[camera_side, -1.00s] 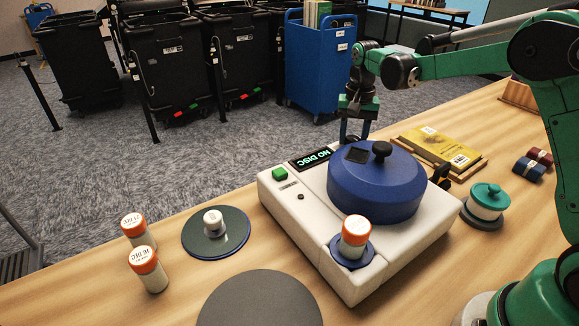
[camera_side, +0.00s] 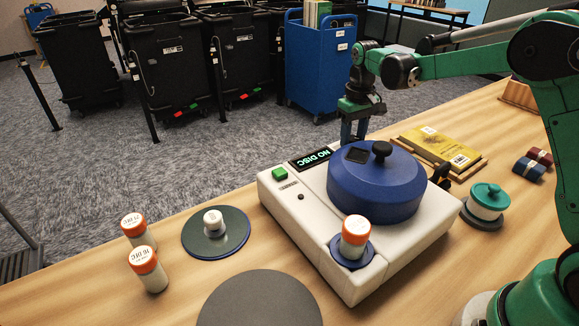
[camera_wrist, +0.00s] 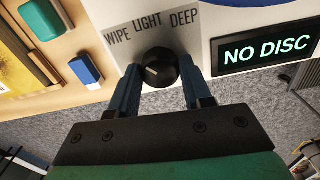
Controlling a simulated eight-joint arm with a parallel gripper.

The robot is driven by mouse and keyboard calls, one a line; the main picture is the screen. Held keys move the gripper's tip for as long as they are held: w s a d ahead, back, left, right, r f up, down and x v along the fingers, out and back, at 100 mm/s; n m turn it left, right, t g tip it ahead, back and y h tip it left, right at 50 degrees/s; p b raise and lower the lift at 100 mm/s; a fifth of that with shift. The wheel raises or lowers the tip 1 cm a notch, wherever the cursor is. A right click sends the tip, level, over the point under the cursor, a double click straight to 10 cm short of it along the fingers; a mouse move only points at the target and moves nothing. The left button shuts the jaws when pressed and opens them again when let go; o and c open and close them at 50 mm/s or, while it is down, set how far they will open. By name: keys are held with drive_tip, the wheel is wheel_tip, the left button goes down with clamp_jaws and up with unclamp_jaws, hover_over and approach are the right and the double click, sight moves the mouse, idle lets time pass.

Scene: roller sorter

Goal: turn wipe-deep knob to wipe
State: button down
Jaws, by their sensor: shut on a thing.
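The wipe-deep knob (camera_wrist: 161,66) is a round black knob with a small pale mark. In the wrist view it sits below the printed words WIPE, LIGHT and DEEP, with WIPE at the left and DEEP at the right. The mark is too small to tell which word it points to. My gripper (camera_wrist: 160,75) is shut on the knob, one blue finger on each side. In the side view my gripper (camera_side: 353,135) reaches down behind the blue lid (camera_side: 375,188) of the white machine (camera_side: 300,217), and the knob is hidden.
A display (camera_side: 310,158) reads NO DISC beside a green button (camera_side: 280,174). An orange-capped bottle (camera_side: 355,236) stands on the machine's front pad. A yellow book (camera_side: 438,146) and a teal-lidded jar (camera_side: 487,203) lie to the right. Two bottles and a disc are at the left.

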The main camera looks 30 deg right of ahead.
sight(353, 138)
drive_tip(key=shift+n, duration=0.5)
drive_tip(key=shift+c, duration=1.9)
unclamp_jaws()
drive_tip(key=shift+r, duration=0.1)
drive_tip(key=shift+r, duration=2.75)
